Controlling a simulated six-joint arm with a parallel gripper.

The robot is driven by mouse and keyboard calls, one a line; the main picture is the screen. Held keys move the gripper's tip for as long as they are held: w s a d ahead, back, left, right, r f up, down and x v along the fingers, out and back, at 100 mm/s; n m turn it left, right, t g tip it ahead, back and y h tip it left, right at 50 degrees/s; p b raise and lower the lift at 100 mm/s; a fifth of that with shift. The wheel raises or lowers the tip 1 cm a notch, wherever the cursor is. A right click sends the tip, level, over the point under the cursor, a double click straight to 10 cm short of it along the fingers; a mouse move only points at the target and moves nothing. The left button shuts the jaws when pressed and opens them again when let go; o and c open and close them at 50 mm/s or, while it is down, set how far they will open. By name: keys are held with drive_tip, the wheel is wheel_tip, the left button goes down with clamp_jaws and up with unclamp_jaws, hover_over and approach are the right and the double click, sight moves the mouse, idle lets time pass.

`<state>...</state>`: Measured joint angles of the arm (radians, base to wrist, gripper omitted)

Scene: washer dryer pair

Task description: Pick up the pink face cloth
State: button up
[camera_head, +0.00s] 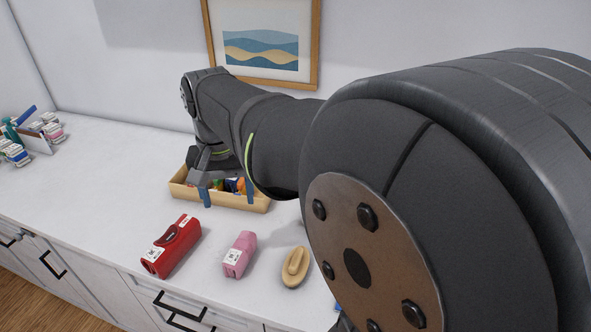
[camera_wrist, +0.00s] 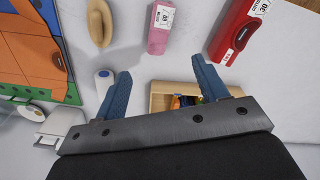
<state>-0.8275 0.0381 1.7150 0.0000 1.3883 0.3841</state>
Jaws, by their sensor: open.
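I cannot make out a pink face cloth for certain in either view. The pink thing I see clearly is a labelled carton-like container (camera_head: 239,254) on the white counter, also in the wrist view (camera_wrist: 160,28). My gripper (camera_head: 226,196) is open, its two blue fingers pointing down over the wooden tray (camera_head: 245,204). The tray (camera_wrist: 158,101) lies partly behind the gripper there. It holds small coloured items, mostly hidden.
A red container (camera_head: 172,246) and a tan brush-like object (camera_head: 295,267) flank the pink container. Small white, blue and pink items (camera_head: 46,128) stand at the far left. An orange object (camera_wrist: 30,55) lies left in the wrist view. The counter's left middle is clear.

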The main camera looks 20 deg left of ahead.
sight(240, 245)
drive_tip(key=f+n, duration=0.4)
drive_tip(key=n, duration=0.6)
drive_tip(key=w+f+n, duration=0.1)
drive_tip(key=f+n, duration=0.4)
drive_tip(key=n, duration=0.5)
drive_tip(key=f+n, duration=0.4)
drive_tip(key=n, duration=0.6)
drive_tip(key=shift+w+f+n, duration=0.15)
drive_tip(key=shift+w+n, duration=0.15)
drive_tip(key=shift+n, duration=0.1)
drive_tip(key=shift+s+f, duration=0.2)
drive_tip(key=shift+f, duration=1.15)
drive_tip(key=shift+s+f, duration=0.15)
drive_tip(key=shift+f, duration=1.2)
drive_tip(key=shift+c, duration=0.5)
drive_tip(key=c, duration=1)
